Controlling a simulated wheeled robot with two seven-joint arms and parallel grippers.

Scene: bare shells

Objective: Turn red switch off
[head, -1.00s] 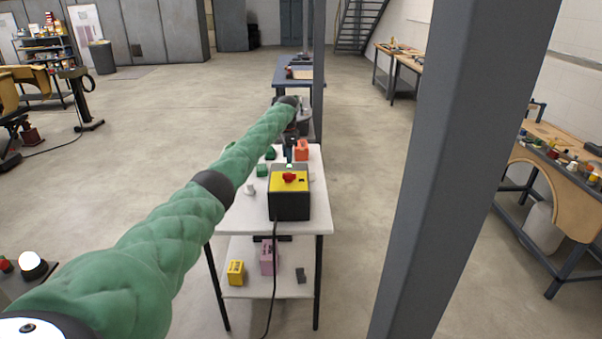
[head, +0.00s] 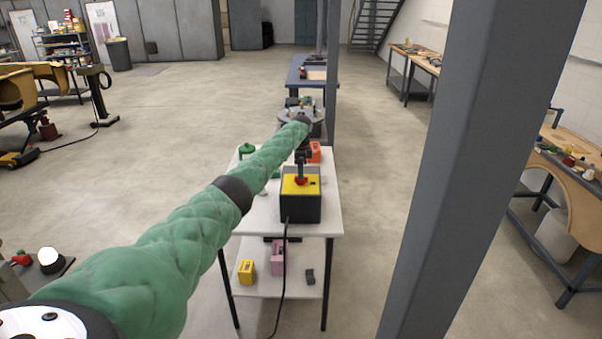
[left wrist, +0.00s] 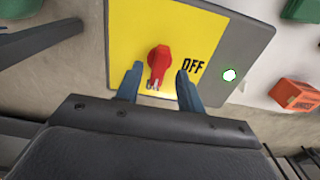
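The red switch (head: 301,180) is a knob on the yellow top of a dark box (head: 300,207). The box stands on a white table. In the left wrist view the red switch (left wrist: 159,62) is on a yellow plate (left wrist: 130,35), with the word OFF to its right and a small bright greenish-white light (left wrist: 229,74) on the grey edge. My left gripper (head: 302,168) is just above the box. In the left wrist view its two blue fingers (left wrist: 157,84) are apart, one on each side of the knob's lower end. Whether they touch it I cannot tell. My right gripper is not in view.
The white table (head: 328,222) also bears green items (head: 246,149) and an orange block (head: 315,151). Yellow (head: 246,271) and pink (head: 278,258) boxes are on its lower shelf. A grey post (head: 460,170) stands close on the right. Open floor lies left.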

